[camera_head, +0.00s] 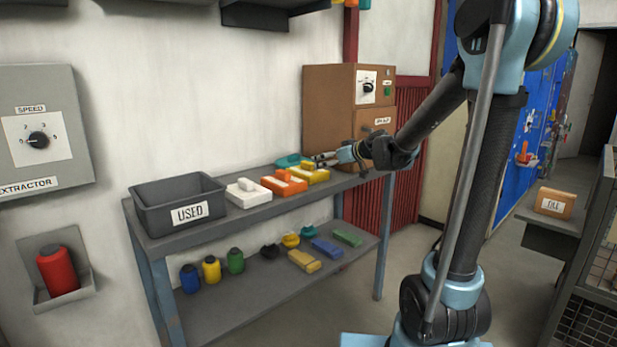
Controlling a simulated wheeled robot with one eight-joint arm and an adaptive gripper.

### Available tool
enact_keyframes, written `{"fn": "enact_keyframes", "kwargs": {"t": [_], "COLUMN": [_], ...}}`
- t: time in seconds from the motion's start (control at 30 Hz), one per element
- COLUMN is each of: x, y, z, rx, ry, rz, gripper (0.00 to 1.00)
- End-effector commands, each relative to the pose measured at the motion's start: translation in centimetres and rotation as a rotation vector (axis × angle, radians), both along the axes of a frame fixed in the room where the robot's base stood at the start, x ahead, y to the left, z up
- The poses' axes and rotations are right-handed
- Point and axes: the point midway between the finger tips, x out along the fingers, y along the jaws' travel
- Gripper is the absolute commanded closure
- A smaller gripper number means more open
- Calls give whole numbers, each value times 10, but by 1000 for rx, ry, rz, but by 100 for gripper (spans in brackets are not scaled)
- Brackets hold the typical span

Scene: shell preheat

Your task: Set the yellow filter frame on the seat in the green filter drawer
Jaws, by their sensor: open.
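A yellow piece (312,175), which looks like the filter frame, lies on the upper shelf of the bench, at the right of a row of coloured pieces. My gripper (321,160) is open, just behind and above the yellow piece. It is small in this view, and I cannot tell whether it touches the piece. I cannot make out a green filter drawer or its seat.
Orange (284,187) and white (247,197) pieces sit left of the yellow one, with a teal piece (288,161) behind. A grey bin marked USED (150,212) stands at the left end. A brown cabinet (325,110) stands behind my gripper. Several bottles and blocks fill the lower shelf (220,318).

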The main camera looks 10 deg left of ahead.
Motion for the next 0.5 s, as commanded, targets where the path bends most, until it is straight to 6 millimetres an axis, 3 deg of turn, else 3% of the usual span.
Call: {"fn": "enact_keyframes", "kwargs": {"t": [0.5], "x": [39], "y": [47], "z": [-25], "rx": [-1], "ry": [1], "rz": [2], "gripper": [0]}}
